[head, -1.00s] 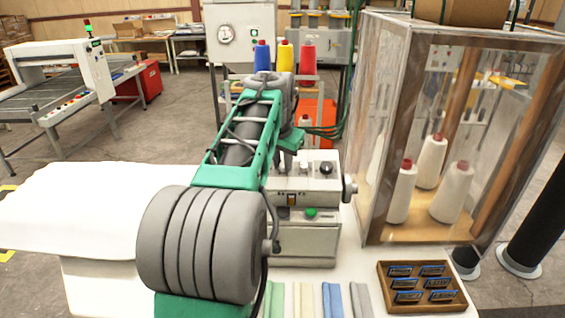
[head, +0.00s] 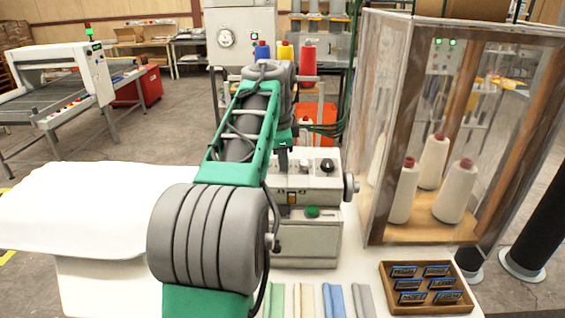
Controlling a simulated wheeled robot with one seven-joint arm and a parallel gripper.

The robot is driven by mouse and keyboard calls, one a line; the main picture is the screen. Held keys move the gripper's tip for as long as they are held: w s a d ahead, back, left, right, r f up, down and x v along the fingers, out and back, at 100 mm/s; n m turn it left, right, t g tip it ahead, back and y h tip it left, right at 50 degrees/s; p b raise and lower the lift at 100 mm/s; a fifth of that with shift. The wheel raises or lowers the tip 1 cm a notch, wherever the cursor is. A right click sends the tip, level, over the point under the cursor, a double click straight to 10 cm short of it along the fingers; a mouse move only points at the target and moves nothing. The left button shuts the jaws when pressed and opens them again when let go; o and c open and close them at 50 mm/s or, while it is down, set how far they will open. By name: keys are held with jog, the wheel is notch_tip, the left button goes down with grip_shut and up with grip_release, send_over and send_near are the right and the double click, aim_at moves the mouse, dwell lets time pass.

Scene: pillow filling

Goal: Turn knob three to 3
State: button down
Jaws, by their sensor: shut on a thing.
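The grey control box (head: 322,185) of the machine stands on the white table, with a row of knobs along its upper panel. A black knob (head: 327,165) sits at the right of the row and a small pale knob (head: 304,164) to its left. My gripper (head: 283,166) points down at the left end of this panel, below the green wrist. It is shut on a knob there, which the fingers and arm hide. I cannot read any knob numbers or pointer positions.
A green button (head: 312,212) and an orange switch (head: 292,197) are on the box front. A clear-walled cabinet with thread cones (head: 404,190) stands close on the right. A wooden tray (head: 388,285) of labelled tags and coloured cloth strips (head: 334,300) lie in front.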

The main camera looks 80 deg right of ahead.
jog(key=m+b, duration=0.1)
jog(key=m, duration=0.1)
jog(key=shift+f+m+b, duration=0.1)
jog(key=shift+m+b, duration=0.2)
jog(key=shift+m, duration=0.1)
jog(key=m, duration=0.2)
jog(key=shift+m+b, duration=0.4)
jog(key=m+p, duration=0.2)
jog(key=shift+r+m, duration=0.35)
jog(key=shift+m, duration=0.05)
jog(key=shift+s+f+m+p, duration=0.1)
jog(key=shift+m+p, duration=0.6)
jog(key=shift+p, duration=0.1)
jog(key=c, duration=1.3)
grip_release()
jog(key=shift+f, duration=0.1)
jog(key=shift+o, duration=0.2)
